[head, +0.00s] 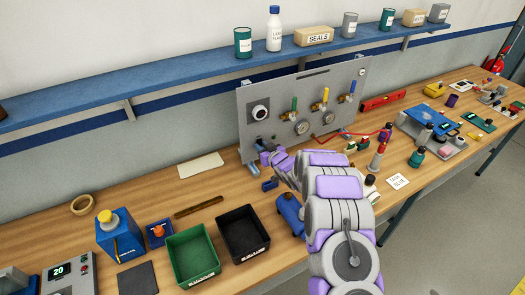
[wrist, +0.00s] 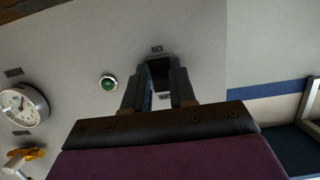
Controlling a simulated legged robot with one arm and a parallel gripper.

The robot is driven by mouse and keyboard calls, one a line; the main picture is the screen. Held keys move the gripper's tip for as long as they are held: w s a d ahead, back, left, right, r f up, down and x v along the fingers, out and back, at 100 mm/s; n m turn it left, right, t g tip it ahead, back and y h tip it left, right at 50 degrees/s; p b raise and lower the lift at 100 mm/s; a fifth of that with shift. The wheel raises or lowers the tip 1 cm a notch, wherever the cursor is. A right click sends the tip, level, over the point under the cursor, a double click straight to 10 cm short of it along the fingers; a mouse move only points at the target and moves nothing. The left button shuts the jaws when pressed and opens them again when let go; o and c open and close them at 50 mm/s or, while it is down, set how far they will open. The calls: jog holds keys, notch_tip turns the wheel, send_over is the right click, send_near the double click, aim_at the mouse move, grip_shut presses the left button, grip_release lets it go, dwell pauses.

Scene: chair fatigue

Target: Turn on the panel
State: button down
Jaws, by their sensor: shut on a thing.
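The grey upright panel (head: 290,88) stands on the bench in the head view, with gauges and colored valve handles. My gripper (head: 264,158) is at its lower left, partly hidden by my arm. In the wrist view my gripper's two dark fingers (wrist: 161,88) reach the panel face (wrist: 75,45) and are shut on a dark switch (wrist: 160,73) between small labels. The fingers hide much of the switch, so its position cannot be read. A green round lamp or button (wrist: 108,83) is left of the fingers. A gauge (wrist: 22,106) and a yellow handle (wrist: 25,153) are farther left.
A green bin (head: 192,256) and a black bin (head: 243,235) stand on the bench, left of my arm. A blue cylinder (head: 289,212) is close beside my arm. A red level (head: 383,101) lies right of the panel. A blue shelf (head: 190,67) runs above.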

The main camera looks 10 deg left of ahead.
jog(key=shift+s+f+t+y+b, duration=0.1)
jog(key=shift+f+t+y+b, duration=0.35)
jog(key=shift+f+t, duration=0.15)
jog(key=c, duration=1.3)
grip_release()
jog(key=o, duration=0.4)
jog(key=shift+r, duration=0.15)
jog(key=shift+r, duration=0.2)
